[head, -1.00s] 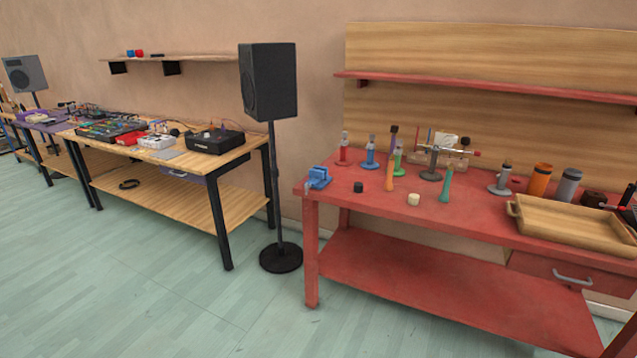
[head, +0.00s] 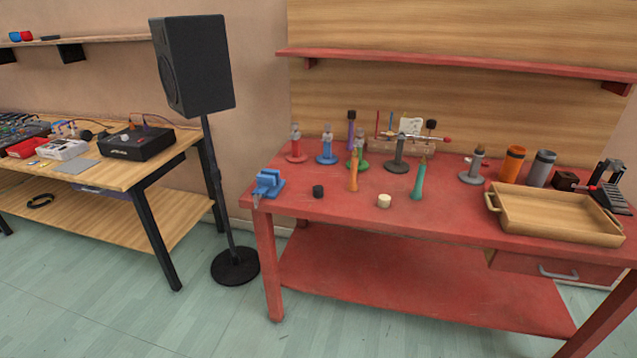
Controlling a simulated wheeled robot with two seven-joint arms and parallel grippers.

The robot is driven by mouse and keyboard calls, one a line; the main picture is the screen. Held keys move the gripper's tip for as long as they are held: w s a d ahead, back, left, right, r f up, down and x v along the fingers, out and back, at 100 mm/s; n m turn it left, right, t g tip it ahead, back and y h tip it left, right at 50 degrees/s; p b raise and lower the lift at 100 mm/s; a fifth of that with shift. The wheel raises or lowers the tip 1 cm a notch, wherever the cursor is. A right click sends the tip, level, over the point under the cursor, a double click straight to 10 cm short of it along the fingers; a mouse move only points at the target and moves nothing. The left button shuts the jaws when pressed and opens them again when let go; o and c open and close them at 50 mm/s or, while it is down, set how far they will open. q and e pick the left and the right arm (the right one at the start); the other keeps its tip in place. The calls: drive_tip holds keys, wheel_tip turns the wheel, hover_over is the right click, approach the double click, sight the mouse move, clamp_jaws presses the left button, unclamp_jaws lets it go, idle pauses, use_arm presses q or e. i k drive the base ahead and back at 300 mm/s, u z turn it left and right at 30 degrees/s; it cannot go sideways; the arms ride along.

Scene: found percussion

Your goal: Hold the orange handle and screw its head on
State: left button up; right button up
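The orange handle (head: 353,172) stands upright on the red workbench (head: 330,215), near its front left. A small black cylindrical head (head: 318,191) lies on the bench to its left, and a cream cylindrical head (head: 384,201) lies to its right, near the front edge. Both are apart from the handle. I cannot tell which head belongs to it. A teal handle (head: 418,180) stands further right. Neither of my grippers shows in the head view.
A blue vise (head: 268,183) sits at the bench's left corner. Several coloured stands, such as the red one (head: 296,147), are behind the handle. A wooden tray (head: 555,212) is at the right. A speaker (head: 193,65) on a stand is left of the bench, with open floor in front.

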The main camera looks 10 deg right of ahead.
sight(352, 185)
drive_tip(key=z, duration=0.7)
drive_tip(key=i, duration=0.85)
drive_tip(key=z, duration=0.85)
